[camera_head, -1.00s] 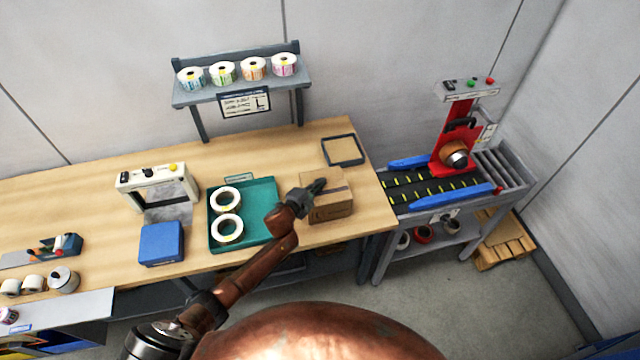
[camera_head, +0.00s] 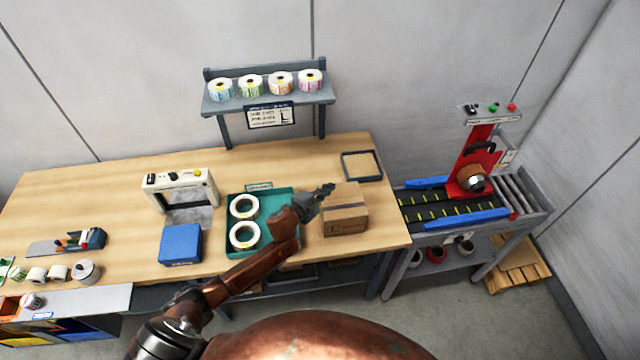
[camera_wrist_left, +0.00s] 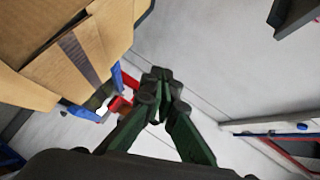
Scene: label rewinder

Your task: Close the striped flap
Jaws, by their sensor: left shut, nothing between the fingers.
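A brown cardboard box (camera_head: 346,222) stands on the table right of the teal tray. A dark stripe crosses its top in the head view. In the left wrist view the box (camera_wrist_left: 35,88) fills the upper left, and the striped flap (camera_wrist_left: 85,55) shows its dark band. The flap looks close to level with the box top; I cannot tell whether it lies fully flat. My left gripper (camera_head: 328,190) is at the box's upper left edge in the head view. In the wrist view its fingers (camera_wrist_left: 160,82) are shut and empty, right of the box. My right gripper is not in view.
The teal tray (camera_head: 275,236) with two white label rolls lies under my left forearm. A blue box (camera_head: 180,245) and a white machine (camera_head: 180,183) stand further left. A dark square frame (camera_head: 362,166) lies behind the box. The conveyor (camera_head: 450,210) with a red post is at right.

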